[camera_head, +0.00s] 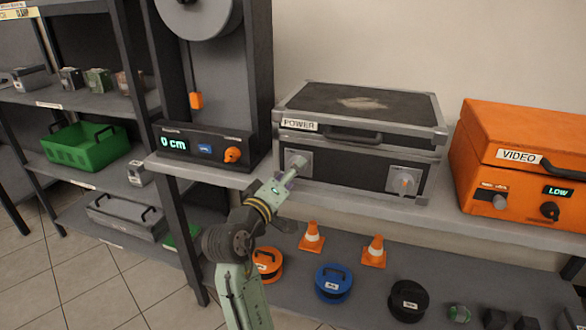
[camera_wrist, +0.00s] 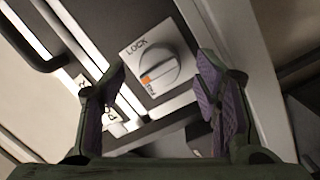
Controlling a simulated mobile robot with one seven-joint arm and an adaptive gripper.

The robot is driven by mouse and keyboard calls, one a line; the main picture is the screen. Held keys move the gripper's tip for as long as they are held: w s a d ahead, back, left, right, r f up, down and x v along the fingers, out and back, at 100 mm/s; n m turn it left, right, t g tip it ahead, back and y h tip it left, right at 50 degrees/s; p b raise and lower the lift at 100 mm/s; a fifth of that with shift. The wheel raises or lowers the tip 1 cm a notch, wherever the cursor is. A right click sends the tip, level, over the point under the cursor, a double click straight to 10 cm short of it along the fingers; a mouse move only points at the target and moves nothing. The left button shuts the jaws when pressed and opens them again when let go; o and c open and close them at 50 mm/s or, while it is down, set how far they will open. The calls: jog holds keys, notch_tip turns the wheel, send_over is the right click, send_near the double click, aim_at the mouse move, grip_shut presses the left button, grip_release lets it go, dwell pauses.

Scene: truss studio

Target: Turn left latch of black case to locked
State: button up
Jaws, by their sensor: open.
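The black case (camera_head: 355,102) with grey edges and a POWER label stands on the shelf in the head view. Its left latch (camera_head: 302,158) is partly hidden by my gripper (camera_head: 291,172). In the wrist view the left latch (camera_wrist: 158,70) is a round grey knob on a square plate with LOCK printed at the upper left. The knob's orange mark points to the lower left, at the other label, away from LOCK. My gripper (camera_wrist: 162,68) is open, with its fingers on either side of the knob, apparently clear of it. The right latch (camera_head: 404,182) is in plain view.
An orange VIDEO case (camera_head: 520,140) stands to the right. A dark box with a 0 cm display (camera_head: 205,148) stands to the left. Cones (camera_head: 312,238) and cable reels (camera_head: 333,283) sit on the lower shelf. The case's front handle (camera_head: 352,135) juts out above the latches.

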jog(key=shift+x, duration=0.9)
jog(key=shift+c, duration=0.2)
jog(key=c, duration=1.1)
jog(key=shift+a+m, duration=0.1)
jog(key=shift+m, duration=0.3)
jog(key=m+y+b, duration=0.1)
jog(key=m, duration=0.4)
jog(key=m+y+b, duration=0.1)
jog(key=m+b, duration=0.1)
jog(key=m, duration=0.3)
jog(key=m+b, duration=0.1)
jog(key=m, duration=0.4)
jog(key=shift+r+g+y, duration=0.2)
jog(key=shift+g+y, duration=0.1)
jog(key=shift+y, duration=0.1)
jog(key=shift+m, duration=0.4)
